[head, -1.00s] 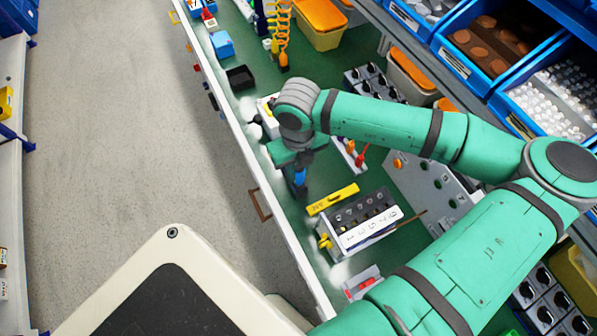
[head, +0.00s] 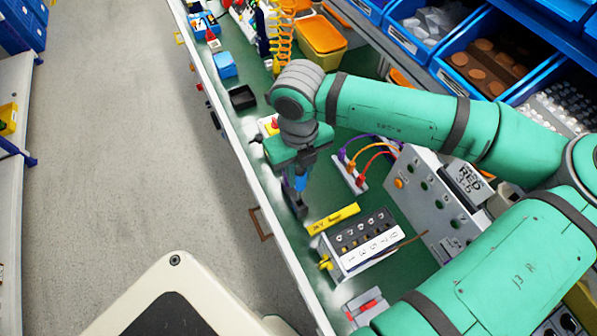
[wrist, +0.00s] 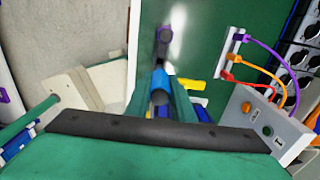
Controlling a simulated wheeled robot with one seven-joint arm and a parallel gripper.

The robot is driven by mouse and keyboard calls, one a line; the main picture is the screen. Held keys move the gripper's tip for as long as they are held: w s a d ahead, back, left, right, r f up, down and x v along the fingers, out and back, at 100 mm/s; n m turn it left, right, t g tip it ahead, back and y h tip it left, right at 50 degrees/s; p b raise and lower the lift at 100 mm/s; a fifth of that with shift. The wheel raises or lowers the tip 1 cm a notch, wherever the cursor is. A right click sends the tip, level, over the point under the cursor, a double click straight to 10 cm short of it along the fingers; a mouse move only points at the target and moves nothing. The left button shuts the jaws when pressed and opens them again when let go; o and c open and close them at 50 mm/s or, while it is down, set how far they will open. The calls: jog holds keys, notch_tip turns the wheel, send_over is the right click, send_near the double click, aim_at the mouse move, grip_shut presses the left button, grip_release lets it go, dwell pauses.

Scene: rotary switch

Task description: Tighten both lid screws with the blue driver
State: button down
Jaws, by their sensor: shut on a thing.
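My gripper (head: 300,170) is shut on the blue driver (head: 300,183), which points down over the green bench top near its front edge. In the wrist view the driver's blue handle (wrist: 160,88) sits between the two fingers. A dark piece (head: 298,208) shows just below the handle; I cannot tell whether it is part of the driver or stands on the bench. No lid screw can be made out in either view.
A numbered grey box (head: 358,245) and a yellow bar (head: 334,218) lie right of my gripper. A grey panel (head: 437,205) with coloured cables and a plug strip (head: 350,175) stand behind. A black tray (head: 242,97) lies farther along the bench.

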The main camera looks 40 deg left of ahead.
jog(key=shift+r, duration=3.75)
